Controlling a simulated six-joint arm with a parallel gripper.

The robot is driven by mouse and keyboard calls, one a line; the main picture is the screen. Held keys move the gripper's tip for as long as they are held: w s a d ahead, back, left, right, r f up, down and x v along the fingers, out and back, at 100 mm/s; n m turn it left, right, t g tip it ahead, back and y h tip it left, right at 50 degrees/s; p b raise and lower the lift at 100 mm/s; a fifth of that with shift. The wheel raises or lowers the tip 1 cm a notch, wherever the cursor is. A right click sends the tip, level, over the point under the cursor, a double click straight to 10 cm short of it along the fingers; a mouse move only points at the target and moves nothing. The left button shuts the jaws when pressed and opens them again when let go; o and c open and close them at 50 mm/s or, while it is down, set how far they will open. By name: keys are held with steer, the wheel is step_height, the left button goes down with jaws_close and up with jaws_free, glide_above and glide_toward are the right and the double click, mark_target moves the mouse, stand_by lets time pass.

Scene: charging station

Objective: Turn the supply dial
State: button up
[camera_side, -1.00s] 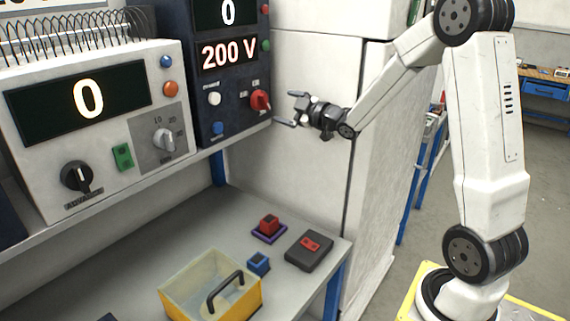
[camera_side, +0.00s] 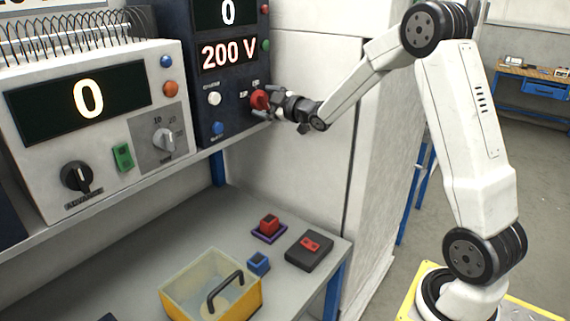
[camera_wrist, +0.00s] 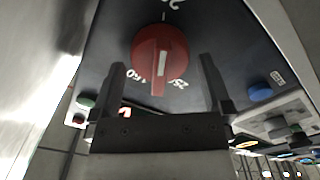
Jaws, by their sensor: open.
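The supply dial is a red round knob (camera_side: 259,99) on the front of the dark blue supply unit (camera_side: 204,115). In the wrist view the red knob (camera_wrist: 160,53) has a raised grip bar with a white line, pointing down in the picture. Number marks surround it, partly hidden or cut off. My gripper (camera_side: 266,107) is right at the dial in the side view. In the wrist view my gripper (camera_wrist: 161,65) is open, with one finger on each side of the knob and visible gaps. Whether the fingertips touch the panel I cannot tell.
The supply display (camera_side: 228,53) reads 200 V. Beside it are a white button (camera_side: 214,98) and a blue button (camera_side: 218,129). A cream unit (camera_side: 100,130) showing 0 stands to the left. Below, the bench holds a yellow bin (camera_side: 212,284) and small blocks.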

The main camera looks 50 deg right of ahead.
steer(key=shift+w, duration=0.2)
steer(key=c, duration=1.1)
steer(key=shift+m, duration=0.3)
steer(key=shift+d+m, duration=0.1)
steer(key=shift+m, duration=2.5)
steer(key=o, duration=1.1)
